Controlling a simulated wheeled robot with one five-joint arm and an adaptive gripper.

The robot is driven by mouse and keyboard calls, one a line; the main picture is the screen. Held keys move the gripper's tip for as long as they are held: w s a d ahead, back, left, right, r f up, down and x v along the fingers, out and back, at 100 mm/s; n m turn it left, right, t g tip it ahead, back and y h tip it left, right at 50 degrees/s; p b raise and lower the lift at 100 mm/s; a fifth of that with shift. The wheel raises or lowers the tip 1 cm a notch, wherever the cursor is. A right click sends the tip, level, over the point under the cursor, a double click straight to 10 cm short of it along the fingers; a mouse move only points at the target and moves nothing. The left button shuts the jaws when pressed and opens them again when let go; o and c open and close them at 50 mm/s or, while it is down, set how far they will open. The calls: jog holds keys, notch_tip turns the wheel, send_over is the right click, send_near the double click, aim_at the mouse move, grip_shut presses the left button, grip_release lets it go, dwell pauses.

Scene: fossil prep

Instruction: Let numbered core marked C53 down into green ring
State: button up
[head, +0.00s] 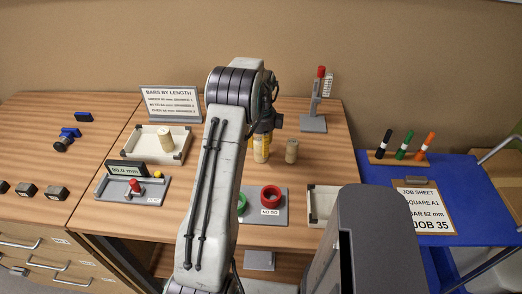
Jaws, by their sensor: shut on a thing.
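My gripper (262,136) points down over the back of the wooden table, beyond my arm. It is shut on a pale yellow cylindrical core (261,153), which hangs upright below it. No mark on this core can be read, and I cannot tell whether it touches the table. The green ring (241,205) lies on a grey board (280,219), nearer to me than the core and partly hidden by my arm. A red ring (270,196) sits to its right on the same board, above a label that seems to read NO GO.
A tan core (291,151) stands just right of the held one. Another core (165,139) is in the white tray (147,155) at left. A gauge (131,187) stands front left, a lever stand (313,123) back right, and an open tray (322,203) right of the board.

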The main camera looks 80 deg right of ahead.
jog(key=shift+r+p, duration=2.05)
jog(key=shift+r, duration=0.95)
jog(key=shift+w+f, duration=0.1)
